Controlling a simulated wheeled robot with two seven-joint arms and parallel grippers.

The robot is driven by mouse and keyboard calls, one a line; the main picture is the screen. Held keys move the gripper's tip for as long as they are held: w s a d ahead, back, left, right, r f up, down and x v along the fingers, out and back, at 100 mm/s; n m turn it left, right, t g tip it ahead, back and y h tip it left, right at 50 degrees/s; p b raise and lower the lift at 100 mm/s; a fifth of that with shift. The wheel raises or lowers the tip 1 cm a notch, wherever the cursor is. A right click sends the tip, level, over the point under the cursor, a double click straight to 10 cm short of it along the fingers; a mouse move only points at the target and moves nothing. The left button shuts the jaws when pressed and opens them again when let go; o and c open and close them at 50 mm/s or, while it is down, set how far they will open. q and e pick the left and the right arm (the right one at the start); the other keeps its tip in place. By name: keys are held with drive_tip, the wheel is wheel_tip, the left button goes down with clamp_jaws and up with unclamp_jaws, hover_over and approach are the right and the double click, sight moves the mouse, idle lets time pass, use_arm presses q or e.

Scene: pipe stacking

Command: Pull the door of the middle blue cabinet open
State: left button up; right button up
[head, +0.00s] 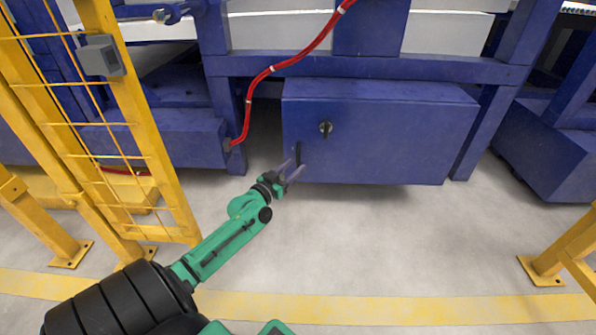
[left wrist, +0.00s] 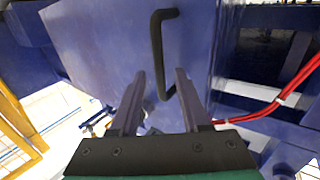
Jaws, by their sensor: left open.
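The middle blue cabinet (head: 390,135) hangs under the blue frame, and its door looks shut. My left gripper (head: 292,172) is open at the lower end of the handle. In the left wrist view, the black handle (left wrist: 157,50) runs down the blue door (left wrist: 110,45), and its lower end appears between the open fingers of my left gripper (left wrist: 161,75). I cannot tell whether they touch it. My right gripper is not in view.
A red cable (head: 272,70) hangs left of the cabinet. A yellow mesh fence (head: 125,130) stands at the left, close to my left arm. A yellow post (head: 565,250) stands at the right. The grey floor (head: 390,235) before the cabinet is clear.

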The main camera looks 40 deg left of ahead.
use_arm(q)
drive_tip(key=shift+w+a, duration=0.1)
drive_tip(key=shift+w, duration=1.25)
clamp_jaws()
idle(0.3)
